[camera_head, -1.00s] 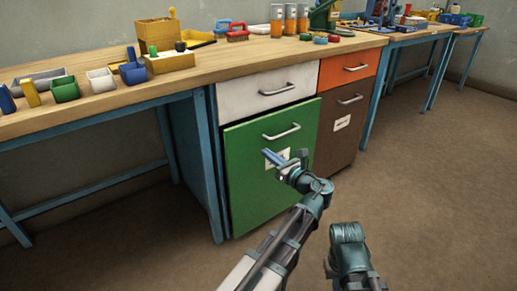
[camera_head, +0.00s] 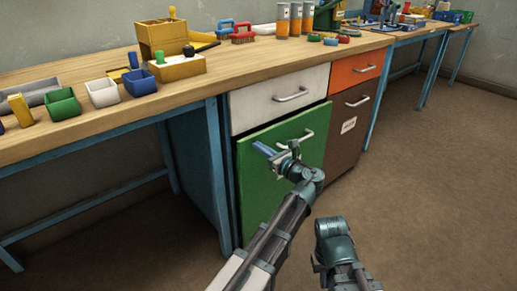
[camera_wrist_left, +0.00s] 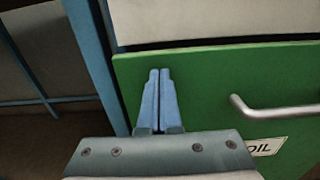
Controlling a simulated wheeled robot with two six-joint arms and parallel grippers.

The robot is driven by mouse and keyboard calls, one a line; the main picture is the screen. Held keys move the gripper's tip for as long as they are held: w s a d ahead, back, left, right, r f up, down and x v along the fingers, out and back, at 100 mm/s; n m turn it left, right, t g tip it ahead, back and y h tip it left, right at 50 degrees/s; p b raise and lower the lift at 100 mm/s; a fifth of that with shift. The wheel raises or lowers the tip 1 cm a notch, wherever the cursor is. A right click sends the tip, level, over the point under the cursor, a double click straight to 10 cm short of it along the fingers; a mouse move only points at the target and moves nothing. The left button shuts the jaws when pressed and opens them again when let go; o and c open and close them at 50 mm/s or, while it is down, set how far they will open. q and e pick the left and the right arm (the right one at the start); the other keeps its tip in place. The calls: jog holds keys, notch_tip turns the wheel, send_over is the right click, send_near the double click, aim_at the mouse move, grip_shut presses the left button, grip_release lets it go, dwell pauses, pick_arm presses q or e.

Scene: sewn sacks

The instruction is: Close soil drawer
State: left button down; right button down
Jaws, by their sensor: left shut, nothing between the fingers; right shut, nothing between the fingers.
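The soil drawer is the green front (camera_head: 262,190) under the white drawer. It stands slightly out, with a dark gap along its top edge. Its metal handle (camera_head: 295,140) is at the upper right of the front. In the left wrist view the green front (camera_wrist_left: 210,85) fills the right side, with the handle and a label ending in "OIL" (camera_wrist_left: 265,147). My left gripper (camera_head: 264,149) is shut and empty, left of the handle. Its blue fingers (camera_wrist_left: 159,72) point at the front near its top edge; I cannot tell if they touch. My right gripper is not visible; only part of that arm shows.
A white drawer (camera_head: 265,105) is above. An orange drawer (camera_head: 352,70) and a brown drawer (camera_head: 345,145) are to the right, and a blue bench leg (camera_head: 218,175) to the left. Bins and tools stand on the wooden bench top (camera_head: 200,85). Floor at right is clear.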

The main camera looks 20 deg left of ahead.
aim_at(252, 140)
pick_arm(q)
jog(key=x, duration=0.4)
jog(key=shift+w+a+r, duration=0.1)
jog(key=shift+w+a, duration=0.1)
dwell(0.3)
